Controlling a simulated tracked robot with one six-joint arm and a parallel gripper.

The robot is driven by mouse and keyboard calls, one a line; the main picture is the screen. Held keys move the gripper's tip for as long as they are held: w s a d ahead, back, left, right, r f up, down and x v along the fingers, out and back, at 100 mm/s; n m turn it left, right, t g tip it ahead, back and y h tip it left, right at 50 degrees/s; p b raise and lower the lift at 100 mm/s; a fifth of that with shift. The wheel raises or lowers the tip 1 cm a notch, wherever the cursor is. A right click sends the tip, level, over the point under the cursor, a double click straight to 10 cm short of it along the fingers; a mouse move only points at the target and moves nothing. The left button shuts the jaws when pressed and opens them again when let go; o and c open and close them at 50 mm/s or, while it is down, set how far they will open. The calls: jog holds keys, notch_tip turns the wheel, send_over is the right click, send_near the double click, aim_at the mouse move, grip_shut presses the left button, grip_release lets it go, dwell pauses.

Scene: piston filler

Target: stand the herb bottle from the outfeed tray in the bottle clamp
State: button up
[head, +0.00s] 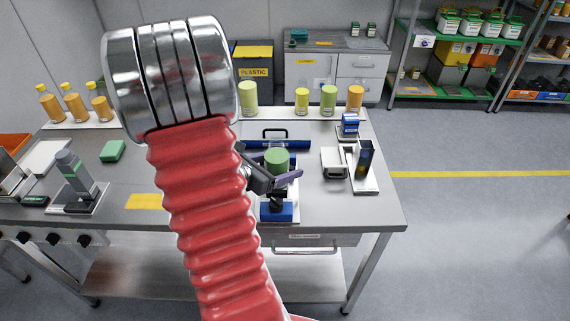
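A green bottle (277,161) is near the middle of the bench, upright as far as I can see. My gripper (274,181) is at its lower part, with a dark finger on the left and a purplish finger crossing to the right. I cannot tell whether the fingers press on it. A blue block on a pale base plate (277,211), possibly the bottle clamp, is just below in the picture; whether the bottle touches it is hidden by my gripper. A blue tray with a dark handle (262,133) lies behind; I cannot tell if it is the outfeed tray.
Yellow and green containers (328,98) and an orange one (355,98) stand along the back edge. A white device (334,163) and a dark upright stand (364,160) are at right. Orange bottles (76,106) and a grey fixture (75,175) are at left. The front right bench is clear.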

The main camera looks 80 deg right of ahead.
jog(key=v, duration=1)
jog(key=shift+w+a+r, duration=0.1)
jog(key=shift+a+r, duration=0.05)
dwell(0.7)
jog(key=w+a+r+m+t+y, duration=0.3)
jog(key=w+a+m+t+y, duration=0.1)
jog(key=a, duration=0.9)
jog(key=w+a+r+m+t+y, duration=0.3)
jog(key=w+a, duration=0.3)
jog(key=a, duration=0.8)
jog(key=w+a+r+m+t+y, duration=0.4)
jog(key=w+a+r+t, duration=0.1)
jog(key=a, duration=0.8)
jog(key=shift+a+m+t+y, duration=0.3)
jog(key=shift+t, duration=0.1)
jog(key=shift+c, duration=0.3)
